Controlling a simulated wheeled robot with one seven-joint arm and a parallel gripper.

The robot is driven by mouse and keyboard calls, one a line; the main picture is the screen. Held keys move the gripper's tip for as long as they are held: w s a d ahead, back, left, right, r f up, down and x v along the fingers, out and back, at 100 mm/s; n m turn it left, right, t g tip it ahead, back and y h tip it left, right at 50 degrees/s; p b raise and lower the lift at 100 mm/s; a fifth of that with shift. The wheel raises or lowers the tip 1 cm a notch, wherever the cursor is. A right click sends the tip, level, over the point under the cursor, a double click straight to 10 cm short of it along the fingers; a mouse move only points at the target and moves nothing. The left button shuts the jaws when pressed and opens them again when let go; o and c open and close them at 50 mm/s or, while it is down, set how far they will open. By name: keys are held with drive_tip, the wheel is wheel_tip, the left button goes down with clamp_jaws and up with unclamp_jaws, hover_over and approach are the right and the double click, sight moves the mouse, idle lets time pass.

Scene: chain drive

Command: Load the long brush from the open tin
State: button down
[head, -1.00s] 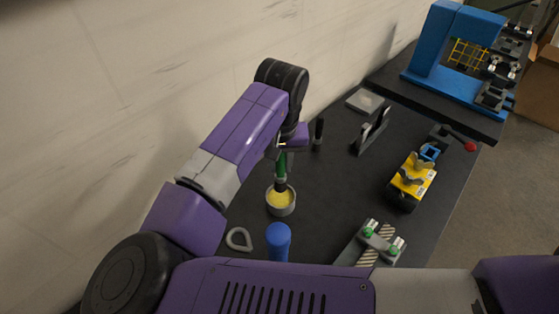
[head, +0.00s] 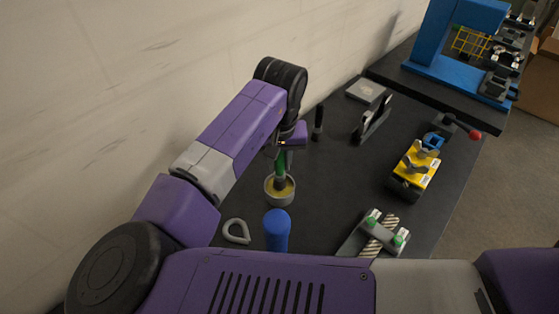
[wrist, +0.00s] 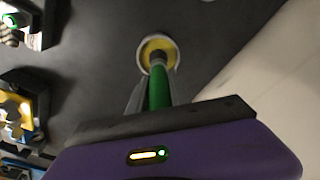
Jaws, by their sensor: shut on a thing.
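My gripper (head: 284,148) is shut on the long brush (head: 281,166), which has a green handle and a dark lower end. The brush hangs roughly upright, and its lower end is inside the mouth of the open tin (head: 280,202). The tin is round and pale, with yellow contents. In the wrist view the green handle (wrist: 158,90) runs from my gripper to the tin (wrist: 142,57); the bristles are hidden in or against the yellow. I cannot tell how deep they reach.
A blue cylinder (head: 277,231) and a grey ring-shaped piece (head: 236,231) stand near the tin. A dark upright piece (head: 318,122) is behind. A yellow block (head: 417,171) and a grey clamped plate with rope (head: 375,237) lie right. The table between is clear.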

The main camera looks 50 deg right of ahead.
drive_tip(key=shift+f, duration=0.6)
idle(1.9)
drive_tip(key=shift+r, duration=0.1)
wheel_tip(320, 180, up, 5)
drive_tip(key=p, duration=0.4)
drive_tip(key=shift+r+p, duration=0.35)
drive_tip(key=shift+r, duration=0.65)
drive_tip(key=shift+s, duration=0.1)
